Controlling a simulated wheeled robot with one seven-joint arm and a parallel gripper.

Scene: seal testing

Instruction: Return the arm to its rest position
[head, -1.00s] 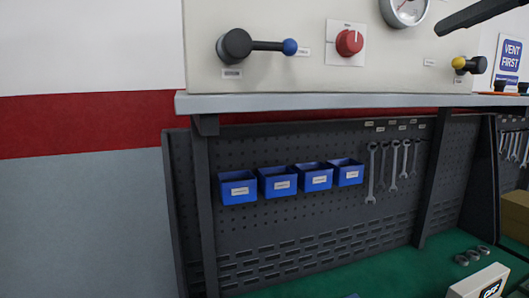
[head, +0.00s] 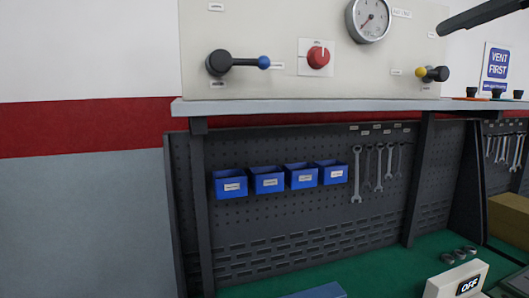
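My gripper is not in view in the head view. A dark, blurred bar (head: 488,14) crosses the top right corner; I cannot tell whether it is part of my arm. The control panel (head: 270,30) carries a lever with a blue tip (head: 263,62), a red knob (head: 318,57), a round gauge (head: 369,19) and a yellow-tipped valve handle (head: 421,72). The blue-tipped lever points right, level.
A grey shelf (head: 300,106) runs below the panel. Several blue bins (head: 230,185) and wrenches (head: 357,174) hang on the pegboard (head: 280,215). On the green bench top (head: 400,262) stands a white box reading OFF (head: 457,281). A cardboard box (head: 508,215) stands at right.

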